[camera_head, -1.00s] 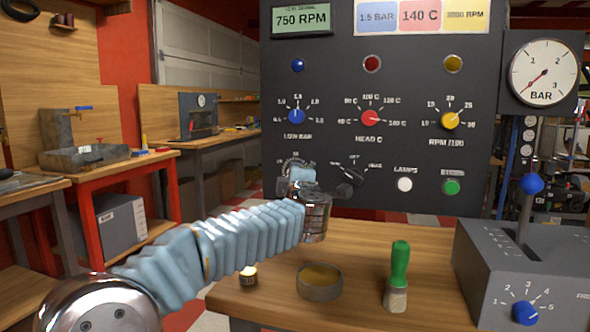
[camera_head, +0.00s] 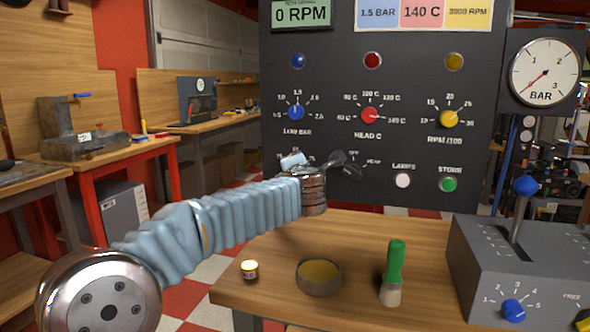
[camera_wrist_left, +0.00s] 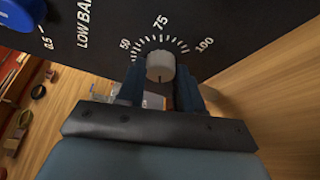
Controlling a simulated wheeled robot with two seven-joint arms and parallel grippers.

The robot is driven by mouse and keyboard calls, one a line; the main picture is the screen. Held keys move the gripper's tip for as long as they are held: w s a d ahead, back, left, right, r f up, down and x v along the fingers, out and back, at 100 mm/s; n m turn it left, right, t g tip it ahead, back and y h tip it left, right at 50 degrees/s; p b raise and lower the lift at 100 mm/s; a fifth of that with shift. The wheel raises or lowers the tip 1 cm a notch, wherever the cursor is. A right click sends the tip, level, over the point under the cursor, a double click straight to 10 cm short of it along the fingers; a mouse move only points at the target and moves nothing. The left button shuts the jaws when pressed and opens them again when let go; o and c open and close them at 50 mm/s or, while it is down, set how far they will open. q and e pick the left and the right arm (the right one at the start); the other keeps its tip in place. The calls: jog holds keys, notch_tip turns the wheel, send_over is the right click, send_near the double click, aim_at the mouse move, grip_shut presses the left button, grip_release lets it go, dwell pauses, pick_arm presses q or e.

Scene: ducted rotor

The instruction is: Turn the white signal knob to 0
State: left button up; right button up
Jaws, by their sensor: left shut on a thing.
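The white signal knob (camera_wrist_left: 160,66) sits on the dark panel in the left wrist view, inside a tick scale with 50, 75 and 100 visible. A short dark mark shows on its lower side; the scale's lower part is hidden by my gripper. My left gripper (camera_wrist_left: 160,84) has its dark fingers on either side of the knob and is shut on it. The signal display (camera_head: 301,14) reads 0 RPM. My right gripper is out of view.
Above the gripper is the blue LOW BAR knob (camera_head: 296,112). A black selector knob (camera_head: 353,171) is close on its right. A grey lever box (camera_head: 490,260) is at right.

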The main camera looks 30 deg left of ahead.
pick_arm(q)
jog(key=shift+f, duration=0.1)
jog(key=o, duration=1)
jog(key=shift+o, duration=0.2)
jog(key=b+v, duration=0.1)
jog(key=v, duration=1.3)
jog(key=shift+w+a, duration=0.1)
